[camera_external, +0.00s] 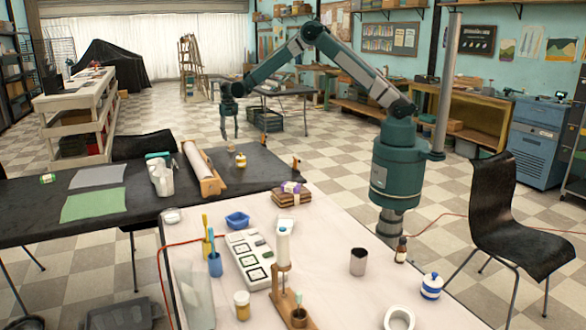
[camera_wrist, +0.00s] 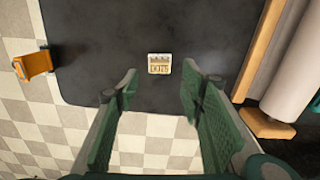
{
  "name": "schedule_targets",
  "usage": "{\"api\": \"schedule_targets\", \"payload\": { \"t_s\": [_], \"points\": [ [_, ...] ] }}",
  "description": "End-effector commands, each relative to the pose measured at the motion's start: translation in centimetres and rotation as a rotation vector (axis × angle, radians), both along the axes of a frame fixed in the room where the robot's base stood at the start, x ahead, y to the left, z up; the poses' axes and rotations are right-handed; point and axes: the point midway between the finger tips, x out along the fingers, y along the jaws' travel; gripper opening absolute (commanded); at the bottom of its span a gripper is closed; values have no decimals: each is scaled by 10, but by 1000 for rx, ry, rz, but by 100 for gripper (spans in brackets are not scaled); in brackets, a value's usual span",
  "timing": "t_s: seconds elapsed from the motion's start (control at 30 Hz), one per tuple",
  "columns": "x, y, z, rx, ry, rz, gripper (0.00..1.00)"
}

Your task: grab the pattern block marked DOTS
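A small pale block marked DOTS (camera_wrist: 160,64) lies on the dark table in the wrist view, near the table edge. In the external view, a small yellowish object (camera_external: 240,160) at the matching place on the black table appears to be this block; its marking is too small to read there. My gripper (camera_external: 229,138) is open and empty, pointing down above the far side of the table. In the wrist view, my gripper (camera_wrist: 158,90) has its green fingers spread, and the block shows just beyond the gap between their tips. Nothing touches the block.
An orange clamp-like piece (camera_wrist: 36,64) sits at the table edge, left in the wrist view. A white roll on a wooden holder (camera_external: 203,168) stands on the other side of the block. The black tabletop (camera_wrist: 100,40) around the block is bare. A cluttered white table (camera_external: 330,220) stands nearer.

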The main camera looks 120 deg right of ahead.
Motion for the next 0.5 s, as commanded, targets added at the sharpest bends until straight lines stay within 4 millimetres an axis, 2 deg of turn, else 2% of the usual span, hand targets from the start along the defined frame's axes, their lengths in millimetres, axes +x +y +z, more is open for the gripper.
{"api": "schedule_targets", "payload": {
  "t_s": [0.2, 0.5],
  "points": [
    [0, 0, -17, 0, 0, 0, 39],
    [0, 0, -19, 0, 0, 0, 39]
  ]
}}
